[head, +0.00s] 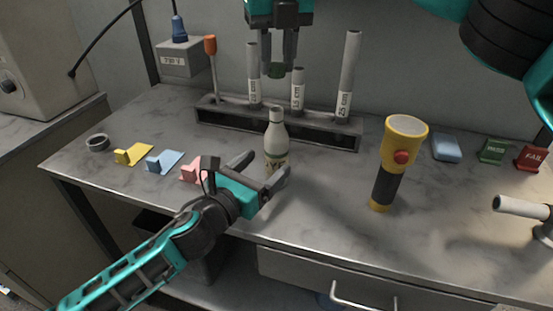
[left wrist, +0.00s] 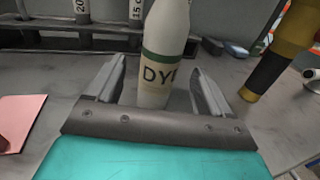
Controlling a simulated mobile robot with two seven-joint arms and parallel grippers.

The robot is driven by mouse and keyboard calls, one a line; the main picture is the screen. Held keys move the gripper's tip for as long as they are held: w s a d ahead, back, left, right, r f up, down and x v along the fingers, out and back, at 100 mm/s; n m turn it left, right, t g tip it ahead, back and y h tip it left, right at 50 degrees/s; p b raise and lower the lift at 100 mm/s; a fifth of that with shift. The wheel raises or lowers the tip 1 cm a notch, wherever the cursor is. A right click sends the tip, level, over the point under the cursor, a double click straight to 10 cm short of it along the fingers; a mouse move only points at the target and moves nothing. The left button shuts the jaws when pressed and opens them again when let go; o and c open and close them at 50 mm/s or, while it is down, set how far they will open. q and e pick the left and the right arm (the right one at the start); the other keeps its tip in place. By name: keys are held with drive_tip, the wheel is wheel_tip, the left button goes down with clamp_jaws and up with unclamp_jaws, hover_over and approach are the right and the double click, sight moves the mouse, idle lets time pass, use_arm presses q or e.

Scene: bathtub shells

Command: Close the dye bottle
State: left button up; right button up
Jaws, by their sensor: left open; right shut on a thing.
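My left gripper (head: 267,172) is open at the bottle's lower part. In the left wrist view the bottle (left wrist: 164,55) shows its "DYE" label, partly cut off, and stands between the two spread fingers (left wrist: 158,88), with no clear contact. My right gripper (head: 277,63) is shut on a small dark green cap (head: 275,71), held above and apart from the bottle's mouth. The bottle's top is outside the left wrist view.
A dark rack (head: 315,127) with labelled tubes stands behind the bottle. A yellow flashlight (head: 397,150) stands to the right. Yellow, blue and pink (head: 193,173) tags lie to the left. Bare bench lies between bottle and flashlight.

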sight(280, 151)
use_arm(q)
drive_tip(key=x, duration=0.6)
drive_tip(key=shift+w+d, duration=0.2)
drive_tip(key=shift+w, duration=0.1)
drive_tip(key=c, duration=1.5)
use_arm(e)
drive_tip(key=shift+f, duration=2.45)
